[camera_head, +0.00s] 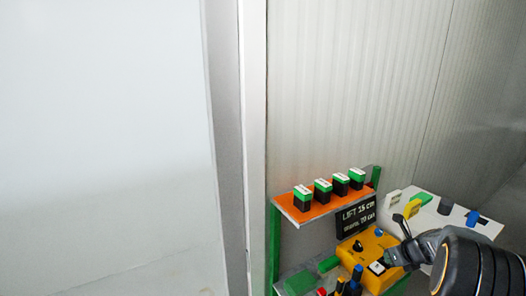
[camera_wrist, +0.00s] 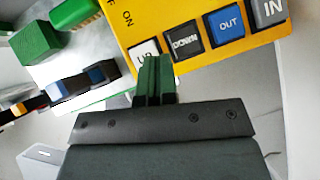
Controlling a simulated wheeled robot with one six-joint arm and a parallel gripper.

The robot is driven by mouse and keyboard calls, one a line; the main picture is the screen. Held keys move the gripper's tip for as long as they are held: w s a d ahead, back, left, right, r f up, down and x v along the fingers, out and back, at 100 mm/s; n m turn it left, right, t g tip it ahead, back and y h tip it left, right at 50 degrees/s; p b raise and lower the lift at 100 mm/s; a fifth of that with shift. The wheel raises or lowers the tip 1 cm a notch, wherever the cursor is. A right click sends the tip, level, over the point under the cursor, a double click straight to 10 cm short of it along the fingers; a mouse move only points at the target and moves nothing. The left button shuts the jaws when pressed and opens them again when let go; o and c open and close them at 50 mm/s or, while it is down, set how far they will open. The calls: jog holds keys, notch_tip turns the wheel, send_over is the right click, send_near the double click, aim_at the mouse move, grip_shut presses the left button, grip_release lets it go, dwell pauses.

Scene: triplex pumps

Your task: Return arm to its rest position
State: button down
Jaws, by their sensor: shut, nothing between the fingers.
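My gripper shows in the wrist view (camera_wrist: 154,65) with its two dark green fingers together and nothing between them. Its tips lie at the lower edge of the yellow control box (camera_wrist: 185,58), by the UP and DOWN buttons. I cannot tell whether they touch it. In the head view my gripper (camera_head: 390,257) is small and dark at the lower right, beside the right side of the same yellow box (camera_head: 358,258). My black arm with an orange ring (camera_head: 444,268) reaches in from the lower right corner.
Several green-and-black blocks (camera_head: 322,190) stand on an orange shelf (camera_head: 291,208). A dark sign (camera_head: 356,215) is at its front. A white box (camera_head: 433,216) with levers and knobs stands at right. A ribbed wall (camera_head: 350,90) rises behind. A pale post (camera_head: 253,150) stands left.

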jog(key=s+a+r+n+g+h, duration=0.1)
jog(key=s+a+r+n, duration=0.3)
jog(key=s+a+n, duration=0.6)
jog(key=s+a+r+n+g, duration=0.1)
jog(key=s+a+r+n, duration=0.4)
jog(key=s+a+n, duration=0.6)
jog(key=a+n, duration=0.3)
jog(key=n, duration=0.9)
jog(key=shift+s+a+r+g+h, duration=0.2)
jog(key=shift+a+r+g+h, duration=0.1)
jog(key=shift+a+h, duration=0.1)
